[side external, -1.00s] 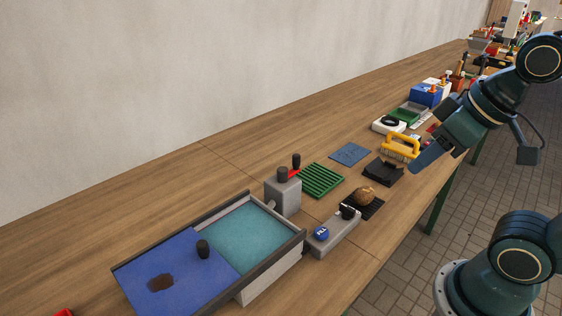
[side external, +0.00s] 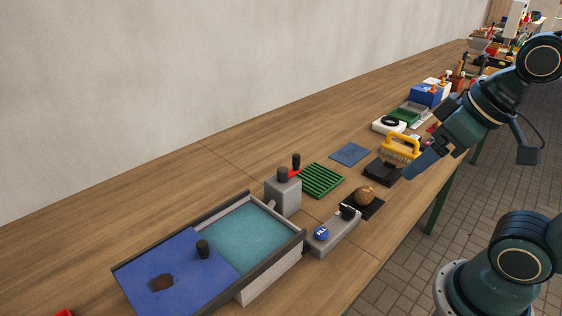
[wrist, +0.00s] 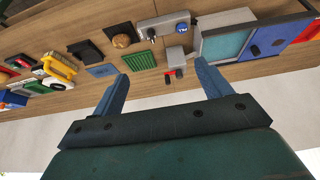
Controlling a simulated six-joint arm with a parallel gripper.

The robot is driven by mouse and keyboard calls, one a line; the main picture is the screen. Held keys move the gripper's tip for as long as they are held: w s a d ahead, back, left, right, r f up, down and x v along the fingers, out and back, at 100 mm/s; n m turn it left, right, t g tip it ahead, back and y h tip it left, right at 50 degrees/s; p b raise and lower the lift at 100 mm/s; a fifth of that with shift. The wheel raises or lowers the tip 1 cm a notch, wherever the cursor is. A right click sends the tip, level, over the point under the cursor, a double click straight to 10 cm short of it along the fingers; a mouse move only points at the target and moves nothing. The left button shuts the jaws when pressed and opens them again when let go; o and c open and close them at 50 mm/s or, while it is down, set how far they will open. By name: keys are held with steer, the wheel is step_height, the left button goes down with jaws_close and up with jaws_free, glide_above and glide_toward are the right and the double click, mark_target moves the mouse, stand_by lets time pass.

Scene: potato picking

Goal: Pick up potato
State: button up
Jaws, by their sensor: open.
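The brown potato (side external: 365,195) sits on a small black mat (side external: 374,210) near the front edge of the bench, beside a grey box with a blue button. It also shows in the wrist view (wrist: 122,41), above and ahead of my fingers. My gripper (wrist: 162,82) is open and empty, its two blue fingers spread wide apart. In the side view my gripper (side external: 414,165) is above the right part of the bench, near the yellow-handled brush and apart from the potato.
A green slotted rack (side external: 320,180), a blue cloth (side external: 350,154) and a black block (side external: 383,170) lie around the potato. A yellow-handled brush (side external: 400,147) stands close to my gripper. A basin (side external: 245,232) with a blue lid is at the left.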

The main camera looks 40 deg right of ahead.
steer(key=shift+w, duration=0.1)
steer(key=w+d+f+m+g, duration=0.1)
steer(key=w+d+f+m, duration=0.2)
steer(key=m, duration=0.7)
steer(key=w+d+f+m+g+y, duration=0.1)
steer(key=w+d+f+m+g, duration=0.1)
steer(key=w+d+f+m, duration=0.2)
steer(key=w+d+f+m+g+y, duration=0.1)
steer(key=w+d+f+m, duration=0.3)
steer(key=m, duration=1.2)
steer(key=w+d+g, duration=0.1)
steer(key=w+d, duration=0.3)
steer(key=d, duration=0.1)
steer(key=shift+w+d+f+m, duration=0.15)
steer(key=shift+w+m, duration=0.05)
steer(key=shift+m, duration=0.2)
steer(key=shift+f, duration=0.1)
glide_above(366, 190)
steer(key=shift+w+d+f, duration=0.1)
steer(key=shift+d+f, duration=0.05)
steer(key=shift+f, duration=1.2)
steer(key=shift+d+f, duration=0.15)
steer(key=shift+f, duration=1.25)
steer(key=shift+w+d+f, duration=0.1)
steer(key=shift+d+f, duration=0.05)
steer(key=shift+f, duration=1.2)
